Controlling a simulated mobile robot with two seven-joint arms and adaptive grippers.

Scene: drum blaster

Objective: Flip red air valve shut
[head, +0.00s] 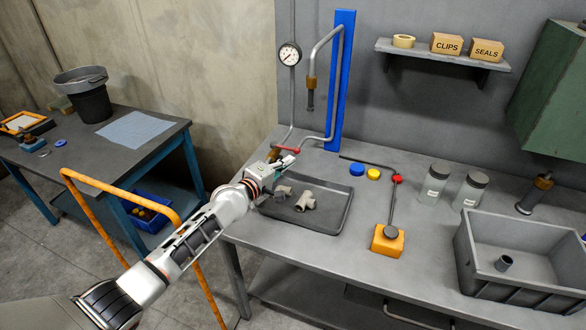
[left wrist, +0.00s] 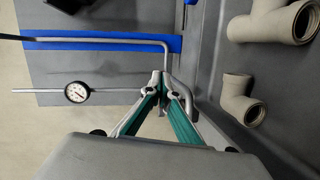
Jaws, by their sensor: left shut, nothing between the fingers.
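The red air valve handle (head: 289,149) shows in the head view at the foot of the pipe below the gauge, just behind my left gripper. Beside it is a brass-coloured part (head: 273,154). My left gripper (head: 291,160) is shut and empty, with its tips close to the red handle; I cannot tell whether they touch. In the left wrist view its green-padded fingers (left wrist: 165,82) come together in front of the grey pipe (left wrist: 183,92). The red handle does not show there and may be hidden by the fingers. My right gripper is not in view.
A dark tray (head: 325,222) with grey pipe fittings (head: 306,201) lies under and right of the gripper. The pressure gauge (head: 289,55) and blue post (head: 341,80) stand behind. A rod with an orange block (head: 388,240) and a grey bin (head: 480,277) stand farther right.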

